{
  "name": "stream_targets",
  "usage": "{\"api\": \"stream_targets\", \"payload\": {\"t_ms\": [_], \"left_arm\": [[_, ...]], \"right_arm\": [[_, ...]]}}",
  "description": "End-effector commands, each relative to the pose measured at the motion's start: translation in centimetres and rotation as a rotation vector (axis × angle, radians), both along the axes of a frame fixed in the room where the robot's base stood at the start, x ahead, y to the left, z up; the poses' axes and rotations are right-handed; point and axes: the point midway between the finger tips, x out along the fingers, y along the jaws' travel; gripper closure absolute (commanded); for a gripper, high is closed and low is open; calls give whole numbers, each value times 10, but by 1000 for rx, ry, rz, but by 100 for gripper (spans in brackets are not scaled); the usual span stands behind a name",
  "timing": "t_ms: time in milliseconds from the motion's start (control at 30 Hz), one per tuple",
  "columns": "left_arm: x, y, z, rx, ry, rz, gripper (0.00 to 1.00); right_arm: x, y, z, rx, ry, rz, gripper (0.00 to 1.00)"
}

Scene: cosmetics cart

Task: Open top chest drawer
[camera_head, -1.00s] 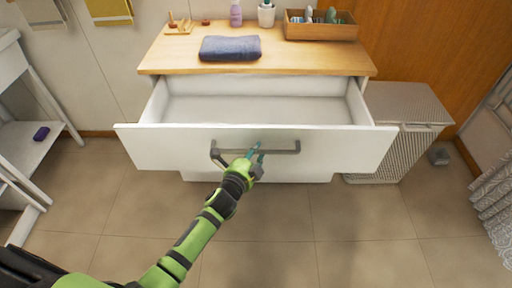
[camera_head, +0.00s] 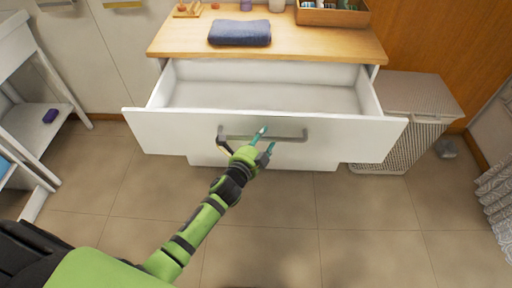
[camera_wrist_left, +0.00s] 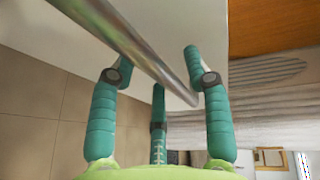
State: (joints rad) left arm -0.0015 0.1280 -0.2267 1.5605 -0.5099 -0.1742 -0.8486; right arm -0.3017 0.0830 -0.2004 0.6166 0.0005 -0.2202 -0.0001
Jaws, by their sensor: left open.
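The white chest (camera_head: 175,70) stands against the wall with a wooden top. Its top drawer (camera_head: 180,134) is pulled out far, and its empty white inside shows. A grey bar handle (camera_head: 290,137) runs across the drawer front. My left gripper (camera_head: 265,141) is at the middle of the handle. In the left wrist view the metal handle bar (camera_wrist_left: 135,45) crosses in front of the open teal fingers (camera_wrist_left: 155,85); I cannot tell whether they touch it. My right gripper is not in view.
A folded blue towel (camera_head: 240,33) and a wooden box of bottles (camera_head: 333,16) lie on the chest top. A light lidded basket (camera_head: 412,100) stands right of the chest. A white shelf unit (camera_head: 42,130) stands at the left. The tiled floor in front is clear.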

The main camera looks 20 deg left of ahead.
Motion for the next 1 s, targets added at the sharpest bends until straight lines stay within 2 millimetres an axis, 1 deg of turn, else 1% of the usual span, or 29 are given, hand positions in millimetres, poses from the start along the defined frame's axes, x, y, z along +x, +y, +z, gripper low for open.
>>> {"api": "stream_targets", "payload": {"t_ms": [167, 300, 400, 533, 700, 1000], "left_arm": [[-28, 3, 4, 0, 3, -1, 51], [-60, 7, 10, 0, 4, -1, 51], [-79, 9, 13, 0, 3, 0, 51], [-99, 12, 17, -1, 3, 0, 51], [-111, 14, 20, 0, 1, 0, 51], [-113, 14, 21, 0, 0, 0, 51]], "right_arm": [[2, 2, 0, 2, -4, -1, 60], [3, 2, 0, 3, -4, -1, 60], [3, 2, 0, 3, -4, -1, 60], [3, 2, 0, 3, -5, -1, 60], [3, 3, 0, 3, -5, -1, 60], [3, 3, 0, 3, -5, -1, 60]]}}
